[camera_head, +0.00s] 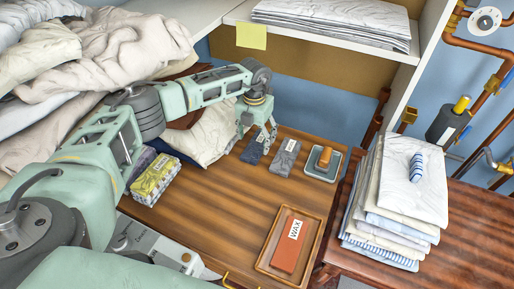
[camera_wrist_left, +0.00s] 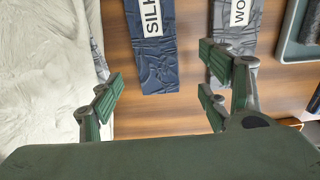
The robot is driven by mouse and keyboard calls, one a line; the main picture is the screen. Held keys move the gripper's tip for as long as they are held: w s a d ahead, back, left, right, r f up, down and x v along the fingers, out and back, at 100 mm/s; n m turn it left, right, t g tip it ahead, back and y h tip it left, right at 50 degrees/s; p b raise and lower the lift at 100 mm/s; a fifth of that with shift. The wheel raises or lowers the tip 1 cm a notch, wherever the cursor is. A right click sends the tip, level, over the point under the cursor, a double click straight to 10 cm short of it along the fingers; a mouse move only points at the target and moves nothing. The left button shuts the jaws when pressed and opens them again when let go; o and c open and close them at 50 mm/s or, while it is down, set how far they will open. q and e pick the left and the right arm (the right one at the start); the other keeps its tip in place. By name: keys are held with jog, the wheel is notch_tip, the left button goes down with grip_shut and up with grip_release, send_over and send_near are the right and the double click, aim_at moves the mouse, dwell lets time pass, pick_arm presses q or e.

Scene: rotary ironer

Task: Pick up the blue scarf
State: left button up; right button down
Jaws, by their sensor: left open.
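The blue scarf is a dark blue folded cloth (camera_head: 252,152) with a white label, lying flat on the wooden table. In the left wrist view the blue cloth (camera_wrist_left: 155,68) has a label reading "SILK". My left gripper (camera_head: 257,137) is open and above the table at the blue cloth, with nothing between its fingers. In the left wrist view the open fingers (camera_wrist_left: 160,95) stand to either side of the cloth's near end, apart from it. Part of the cloth is hidden behind the gripper in the head view. My right gripper is not in view.
A grey folded cloth (camera_head: 286,158) labelled "WO…" lies just right of the blue one. A tray (camera_head: 333,174) holds a brown block. A wax tray (camera_head: 265,264) lies nearer. Pale laundry (camera_head: 210,135) lies close on the left. The table between is clear.

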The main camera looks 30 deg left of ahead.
aim_at(254, 149)
pick_arm(q)
jog(key=f+b, duration=0.1)
jog(key=f, duration=0.1)
jog(key=f+b, duration=0.2)
jog(key=f, duration=0.1)
jog(key=shift+a, duration=0.2)
jog(key=shift+r, duration=0.15)
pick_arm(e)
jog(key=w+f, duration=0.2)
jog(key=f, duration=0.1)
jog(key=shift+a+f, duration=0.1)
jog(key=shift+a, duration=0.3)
pick_arm(q)
jog(key=shift+c, duration=0.3)
jog(key=c, duration=1.1)
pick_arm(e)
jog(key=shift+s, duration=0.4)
pick_arm(q)
jog(key=shift+r, duration=0.15)
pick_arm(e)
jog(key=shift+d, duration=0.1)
